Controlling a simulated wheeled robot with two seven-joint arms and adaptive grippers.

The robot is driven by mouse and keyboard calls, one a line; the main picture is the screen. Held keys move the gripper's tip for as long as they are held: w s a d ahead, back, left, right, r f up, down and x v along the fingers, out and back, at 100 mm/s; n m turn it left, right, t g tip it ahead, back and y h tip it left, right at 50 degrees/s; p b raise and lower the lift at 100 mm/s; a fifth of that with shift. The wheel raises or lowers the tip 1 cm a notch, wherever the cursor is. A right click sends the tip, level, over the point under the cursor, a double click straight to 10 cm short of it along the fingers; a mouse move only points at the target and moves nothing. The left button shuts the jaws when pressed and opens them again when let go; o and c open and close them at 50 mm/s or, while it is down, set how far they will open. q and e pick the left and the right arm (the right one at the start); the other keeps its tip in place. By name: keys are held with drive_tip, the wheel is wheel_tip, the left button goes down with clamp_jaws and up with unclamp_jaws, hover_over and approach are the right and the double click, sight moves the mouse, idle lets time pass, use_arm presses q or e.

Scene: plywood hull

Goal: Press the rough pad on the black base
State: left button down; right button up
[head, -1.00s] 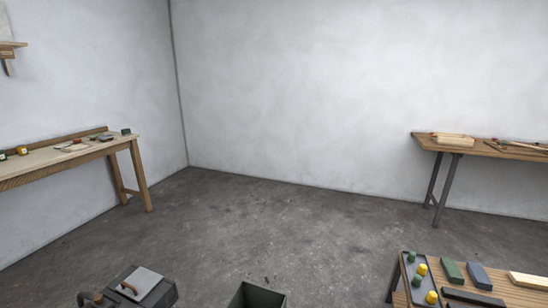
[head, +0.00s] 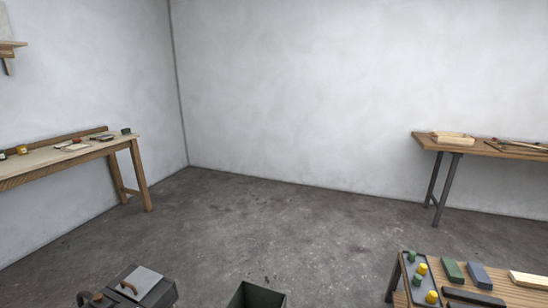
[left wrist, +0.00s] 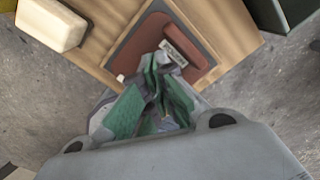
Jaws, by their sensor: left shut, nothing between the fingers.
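In the left wrist view, a flat reddish-brown pad (left wrist: 136,47) with a dark border (left wrist: 118,47) lies on a wooden surface (left wrist: 95,22). Its roughness cannot be made out. A reddish-brown block (left wrist: 188,49) with a pale grey label sits at its right side. My left gripper (left wrist: 158,62), with green finger faces, is shut and empty. Its tips overlap the near part of the pad in the picture; whether they touch it I cannot tell. The gripper hides part of the pad. Neither gripper shows in the head view.
A cream block (left wrist: 50,23) lies left of the pad, and a dark green container (left wrist: 290,14) is at upper right. In the head view, a low table (head: 400,278) with blocks is front right, an open bin (head: 240,296) is front centre, and benches stand at both sides.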

use_arm(q)
drive_tip(key=shift+f+b, duration=0.3)
drive_tip(key=shift+f, duration=0.4)
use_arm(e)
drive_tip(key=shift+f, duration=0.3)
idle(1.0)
use_arm(q)
drive_tip(key=shift+s, duration=0.1)
drive_tip(key=shift+r+p, duration=0.65)
drive_tip(key=shift+p, duration=0.05)
drive_tip(key=shift+r+p, duration=0.65)
drive_tip(key=shift+p, duration=0.05)
drive_tip(key=shift+r+p, duration=1.1)
drive_tip(key=shift+p, duration=0.15)
drive_tip(key=shift+r+p, duration=1.15)
drive_tip(key=shift+p, duration=0.1)
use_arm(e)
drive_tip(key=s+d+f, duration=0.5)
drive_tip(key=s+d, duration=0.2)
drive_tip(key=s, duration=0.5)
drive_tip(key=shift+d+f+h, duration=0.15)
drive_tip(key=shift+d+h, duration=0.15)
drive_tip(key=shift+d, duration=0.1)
use_arm(q)
drive_tip(key=shift+d, duration=0.1)
